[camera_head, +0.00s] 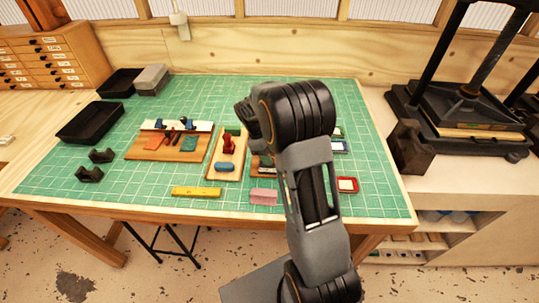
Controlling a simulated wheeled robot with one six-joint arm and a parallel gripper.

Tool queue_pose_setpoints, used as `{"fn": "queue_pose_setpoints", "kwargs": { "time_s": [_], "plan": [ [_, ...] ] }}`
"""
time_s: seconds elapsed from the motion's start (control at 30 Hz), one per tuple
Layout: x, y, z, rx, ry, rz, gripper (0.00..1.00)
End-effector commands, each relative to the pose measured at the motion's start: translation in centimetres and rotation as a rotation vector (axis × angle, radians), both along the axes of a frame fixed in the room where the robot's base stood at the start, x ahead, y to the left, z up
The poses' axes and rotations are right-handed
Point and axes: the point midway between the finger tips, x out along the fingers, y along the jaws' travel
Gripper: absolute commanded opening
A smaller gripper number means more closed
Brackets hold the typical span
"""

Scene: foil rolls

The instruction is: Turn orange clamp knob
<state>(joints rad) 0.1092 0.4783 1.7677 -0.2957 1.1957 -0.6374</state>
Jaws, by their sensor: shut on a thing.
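My gripper (247,118) is mostly hidden behind my own dark wrist, near the middle of the green mat. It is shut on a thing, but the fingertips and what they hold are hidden. A wooden board (262,167) shows partly below the wrist, with a dark piece on it. I cannot make out the orange clamp knob for certain. An orange piece (155,143) lies on another wooden board (136,154) to the left, apart from my gripper.
A small board (211,174) with a red stamp and blue block stands just left of my wrist. A yellow bar (196,192) and pink block (263,196) lie in front. Black trays (90,122) are at the left. A black press (462,105) stands at the right.

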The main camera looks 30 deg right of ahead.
Motion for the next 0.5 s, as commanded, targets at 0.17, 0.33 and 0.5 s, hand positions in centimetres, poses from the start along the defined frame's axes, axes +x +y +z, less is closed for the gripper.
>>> {"fn": "queue_pose_setpoints", "kwargs": {
  "time_s": [0.17, 0.33, 0.5],
  "plan": [
    [0.17, 0.02, 0.14, -0.001, -0.007, 0.003, 0.16],
    [0.16, 0.02, 0.13, 0.000, -0.007, 0.002, 0.16],
    [0.11, 0.00, 0.09, -0.001, -0.005, 0.002, 0.56]
  ]
}}
